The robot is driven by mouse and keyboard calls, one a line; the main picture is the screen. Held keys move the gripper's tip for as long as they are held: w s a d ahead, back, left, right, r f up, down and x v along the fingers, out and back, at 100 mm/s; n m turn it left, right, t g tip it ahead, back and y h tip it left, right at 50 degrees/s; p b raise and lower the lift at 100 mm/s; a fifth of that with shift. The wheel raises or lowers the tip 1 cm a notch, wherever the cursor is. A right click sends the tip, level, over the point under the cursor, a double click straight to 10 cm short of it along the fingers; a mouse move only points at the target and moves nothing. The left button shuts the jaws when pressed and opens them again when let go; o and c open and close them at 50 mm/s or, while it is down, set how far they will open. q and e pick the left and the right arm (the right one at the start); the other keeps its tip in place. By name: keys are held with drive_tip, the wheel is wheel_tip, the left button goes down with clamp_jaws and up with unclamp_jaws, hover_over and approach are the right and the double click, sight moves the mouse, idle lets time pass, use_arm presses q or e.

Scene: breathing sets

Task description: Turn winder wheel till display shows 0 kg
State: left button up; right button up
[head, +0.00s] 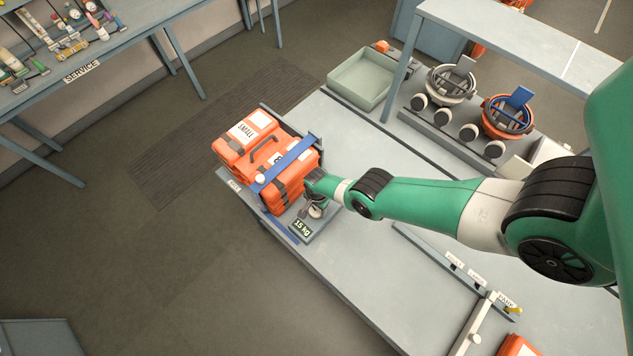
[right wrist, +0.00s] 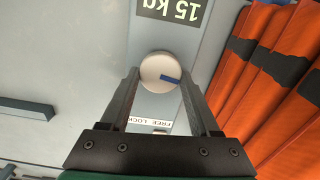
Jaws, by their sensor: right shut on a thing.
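The display (head: 302,229) reads 15 kg in the head view; it also shows upside down in the right wrist view (right wrist: 172,11). The winder wheel (right wrist: 157,66) is a pale round disc with a blue mark on it, just beside the display. My right gripper (right wrist: 160,80) is shut on the wheel, with one finger on each side of it. In the head view my right gripper (head: 314,194) is at the near side of the orange case (head: 268,150), and its wrist hides part of the wheel. My left gripper is not in view.
A blue strap (head: 288,165) runs over the orange case. Its side stands close to my right gripper in the wrist view. A "FREE LOCK" label (right wrist: 152,122) lies beyond the wheel. The bench in front is mostly clear.

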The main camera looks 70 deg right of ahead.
drive_tip(key=shift+n, duration=0.4)
drive_tip(key=n, duration=0.4)
drive_tip(key=shift+w, duration=0.1)
drive_tip(key=n, duration=0.5)
drive_tip(key=shift+n, duration=0.4)
drive_tip(key=n, duration=0.4)
drive_tip(key=shift+w+a+n, duration=0.1)
drive_tip(key=shift+n, duration=0.2)
drive_tip(key=n, duration=0.4)
drive_tip(key=shift+n, duration=0.4)
drive_tip(key=o, duration=1.4)
drive_tip(key=shift+c, duration=0.2)
